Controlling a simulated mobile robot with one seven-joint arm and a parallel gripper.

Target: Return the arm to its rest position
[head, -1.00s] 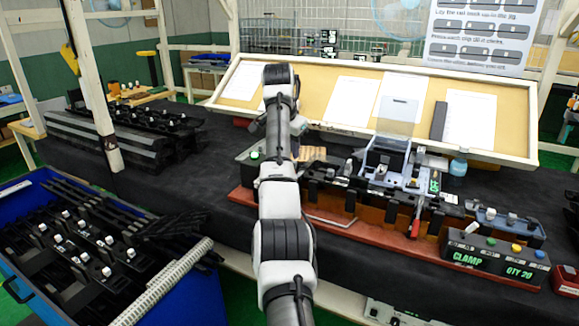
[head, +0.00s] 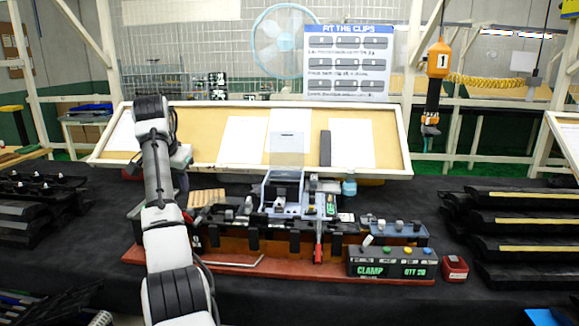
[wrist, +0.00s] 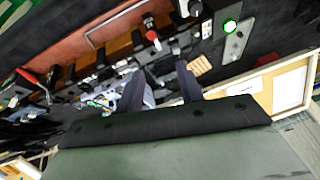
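My arm reaches up the left of the head view, bent at the top. My gripper (wrist: 161,88) shows in the wrist view as two dark fingers standing apart, with nothing seen between them. In the head view the fingers are hidden or too small to make out. The wrist view looks down at a tilt on the bench fixture, with no finger seen touching it. The clip fixture (head: 284,192) stands on the red-brown base (head: 390,276) on the black bench, right of my arm.
A clamp control box (head: 392,262) and a small red box (head: 455,267) stand at the front. A blue-grey tray (head: 400,233) holds small parts. A slanted board (head: 395,150) rises behind. Stacked black trim pieces (head: 520,225) lie right. Bare black bench lies between.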

